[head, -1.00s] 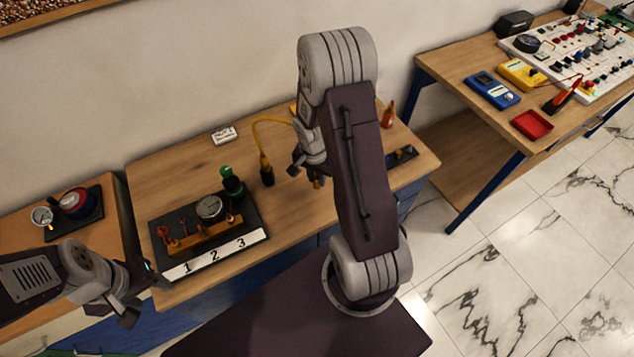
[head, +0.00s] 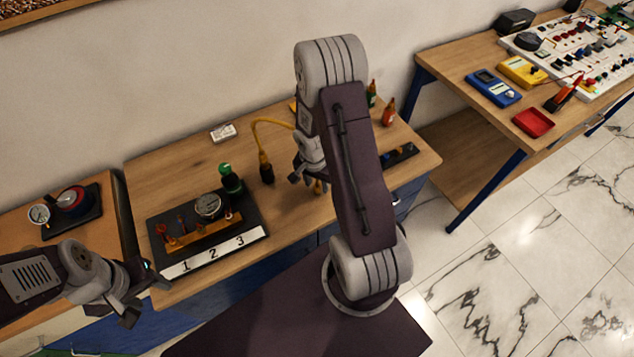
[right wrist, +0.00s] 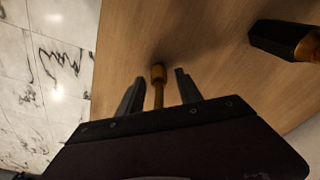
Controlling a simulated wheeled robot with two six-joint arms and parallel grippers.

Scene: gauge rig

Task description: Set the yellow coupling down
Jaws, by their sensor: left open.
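A yellow hose (head: 256,135) ends in a black and yellow coupling (head: 266,170), which stands on the bench left of my right gripper. It also shows at upper right in the right wrist view (right wrist: 282,40), apart from the fingers. My right gripper (right wrist: 157,88) is low over the bench with its fingers apart. A small brass-yellow fitting (right wrist: 158,74) is between them, with a gap on each side. In the head view my right arm partly hides this spot. My left gripper (head: 140,292) is open and empty in front of the bench's left corner.
Small bottles (head: 388,112) stand at the back right. A white box (head: 223,132) lies at the back. Bare bench lies between.

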